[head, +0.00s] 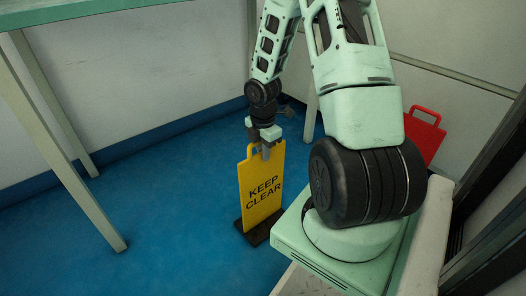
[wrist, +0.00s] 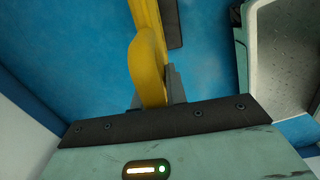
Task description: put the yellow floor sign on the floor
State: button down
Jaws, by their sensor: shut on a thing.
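The yellow floor sign (head: 263,192) reads "KEEP CLEAR" and stands upright, with a dark base (head: 258,232) at its foot. The base appears at or very near the blue floor (head: 175,225); I cannot tell whether it touches. My gripper (head: 265,152) is at the top of the sign, shut on its handle. In the wrist view the yellow handle (wrist: 150,65) runs between my gripper's fingers (wrist: 158,88). Part of the sign's top edge is hidden behind my gripper, and the base's right end is close to my own base.
A pale green table (head: 50,130) with legs stands at the left. A red sign with a handle (head: 424,132) is behind my arm at the right. White walls (head: 150,80) with a blue skirting close the back. The blue floor left of the sign is clear.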

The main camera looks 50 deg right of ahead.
jog(key=c, duration=1.4)
grip_release()
jog(key=shift+r, duration=0.1)
notch_tip(320, 180, up, 12)
jog(key=p, duration=0.8)
jog(key=a+r+m, duration=0.2)
jog(key=a+r, duration=0.2)
jog(key=a, duration=0.7)
jog(key=a+r+m, duration=0.2)
jog(key=a+r, duration=0.3)
jog(key=a, duration=0.7)
jog(key=s+a+r+m, duration=0.2)
jog(key=s+a, duration=0.5)
jog(key=s+a+r+m, duration=0.1)
jog(key=s+a+r, duration=0.1)
jog(key=s+a, duration=0.5)
jog(key=shift+s+a+r+m+y, duration=0.15)
jog(key=shift+a+r+m+y, duration=0.15)
jog(key=shift+a+r+m, duration=0.1)
